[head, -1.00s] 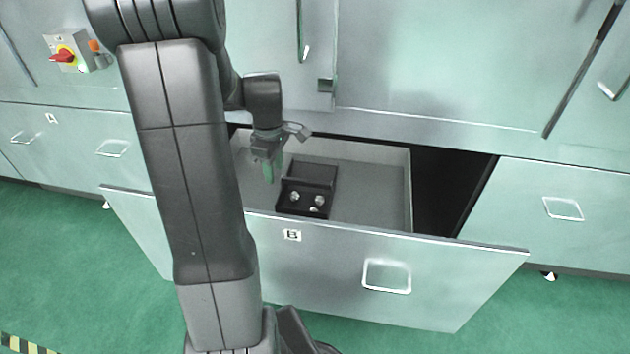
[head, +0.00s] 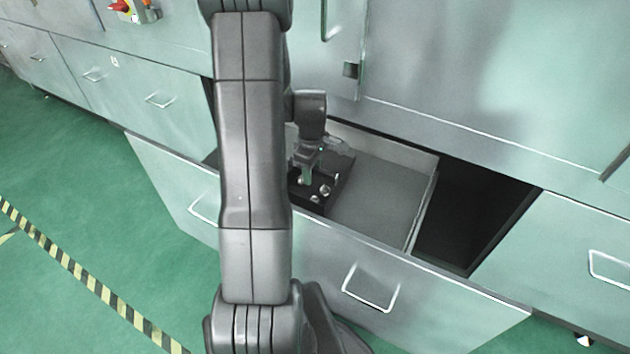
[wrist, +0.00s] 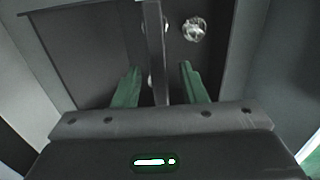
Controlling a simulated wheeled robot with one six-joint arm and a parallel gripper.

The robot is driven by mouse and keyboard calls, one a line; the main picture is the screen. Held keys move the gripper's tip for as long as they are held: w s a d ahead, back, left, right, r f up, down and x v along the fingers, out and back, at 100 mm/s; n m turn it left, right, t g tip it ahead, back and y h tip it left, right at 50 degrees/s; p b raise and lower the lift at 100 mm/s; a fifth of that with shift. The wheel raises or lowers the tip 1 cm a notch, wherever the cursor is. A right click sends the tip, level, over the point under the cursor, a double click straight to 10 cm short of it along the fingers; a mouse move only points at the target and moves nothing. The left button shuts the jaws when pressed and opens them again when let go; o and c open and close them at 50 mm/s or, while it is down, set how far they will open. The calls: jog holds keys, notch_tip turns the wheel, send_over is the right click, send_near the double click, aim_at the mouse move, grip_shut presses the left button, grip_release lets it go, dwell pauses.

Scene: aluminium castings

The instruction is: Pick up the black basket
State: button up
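The black basket (head: 334,197) sits in the left part of an open drawer, with a few shiny castings in it. My gripper (head: 304,182) is down at the basket, and my arm hides part of the drawer to its left. In the wrist view the black basket (wrist: 88,50) fills the upper middle. My gripper (wrist: 158,72) shows two green fingers spread apart there. An upright dark bar of the basket stands between them, with a gap visible on both sides. A shiny casting (wrist: 194,29) lies right of the bar.
The drawer (head: 385,198) has bare floor right of the basket. Its front panel (head: 430,290) with a wire handle stands before it. Cabinet doors (head: 480,70) rise behind. A dark gap (head: 472,215) lies right of the drawer. Green floor is free at left.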

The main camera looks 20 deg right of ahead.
jog(key=shift+f, duration=0.85)
jog(key=shift+r, duration=0.1)
grip_shut()
